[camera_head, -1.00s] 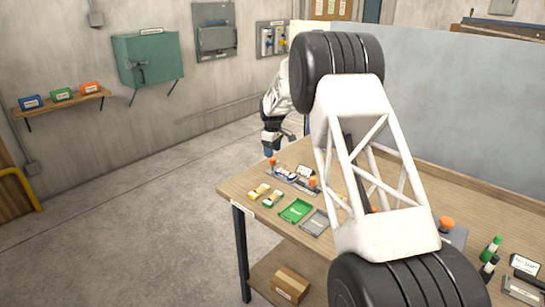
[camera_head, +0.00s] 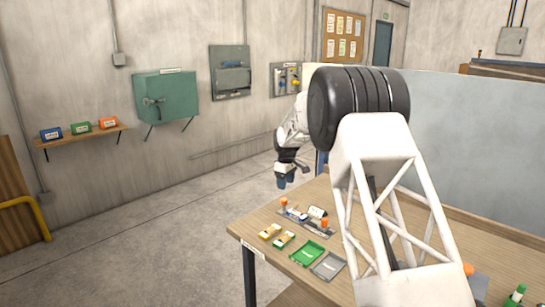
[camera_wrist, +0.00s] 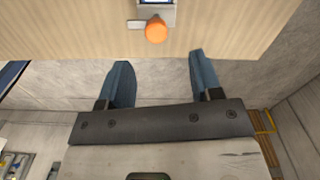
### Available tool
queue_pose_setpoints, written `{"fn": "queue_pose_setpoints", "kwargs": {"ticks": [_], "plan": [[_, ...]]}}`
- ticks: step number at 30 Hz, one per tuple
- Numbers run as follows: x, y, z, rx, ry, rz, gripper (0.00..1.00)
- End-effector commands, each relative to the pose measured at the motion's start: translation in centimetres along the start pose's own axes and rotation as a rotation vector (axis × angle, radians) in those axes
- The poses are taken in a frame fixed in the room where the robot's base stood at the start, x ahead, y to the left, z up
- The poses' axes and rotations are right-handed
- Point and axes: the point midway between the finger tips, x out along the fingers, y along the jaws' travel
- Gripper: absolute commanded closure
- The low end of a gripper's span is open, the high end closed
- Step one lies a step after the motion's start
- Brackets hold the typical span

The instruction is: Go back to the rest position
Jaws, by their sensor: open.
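My gripper (camera_head: 284,180) hangs beyond the far left end of the wooden workbench (camera_head: 262,232) in the head view. In the wrist view its two blue fingers stand well apart, and my gripper (camera_wrist: 160,60) is open with nothing between them. An orange knob (camera_wrist: 156,30) on the bench lies just beyond the fingertips there, apart from them. In the head view, a fixture strip (camera_head: 310,219) with orange knobs at its ends lies on the bench near my gripper. My large arm links cover much of the bench's right side.
A green tray (camera_head: 308,253), a grey tray (camera_head: 328,266) and yellow-topped blocks (camera_head: 270,232) lie near the bench's front edge. A pale panel (camera_head: 475,140) stands behind the bench. The floor (camera_head: 140,240) to the left is clear. A teal cabinet (camera_head: 166,97) hangs on the wall.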

Motion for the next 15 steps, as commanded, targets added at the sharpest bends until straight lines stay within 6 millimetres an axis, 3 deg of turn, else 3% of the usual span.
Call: {"fn": "queue_pose_setpoints", "kwargs": {"ticks": [15], "plan": [[-9.0, -6.5, 7.9, 0.164, 0.027, 0.031, 0.41]]}}
